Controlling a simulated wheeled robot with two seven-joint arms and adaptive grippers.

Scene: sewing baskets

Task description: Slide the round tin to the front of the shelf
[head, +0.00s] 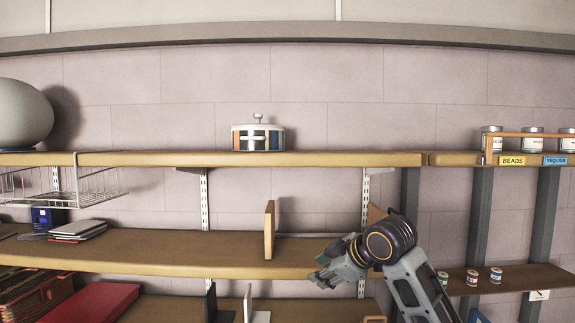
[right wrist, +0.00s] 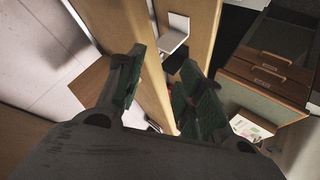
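The round tin (head: 258,138) stands upright on the top shelf (head: 330,159), a little left of the middle in the head view. It has a white lid with a knob and a side of coloured panels. My right gripper (head: 316,279) is low and to the right of the tin, by the front edge of the middle shelf. In the right wrist view its two green-padded fingers (right wrist: 160,88) are spread apart with nothing between them. The tin is not in the right wrist view. My left gripper is not in view.
A large grey rounded object (head: 22,114) stands at the top shelf's left end. Jars in a rack (head: 533,142) stand at the right. A wooden divider (head: 269,230) stands on the middle shelf (head: 190,252). The top shelf is clear on both sides of the tin.

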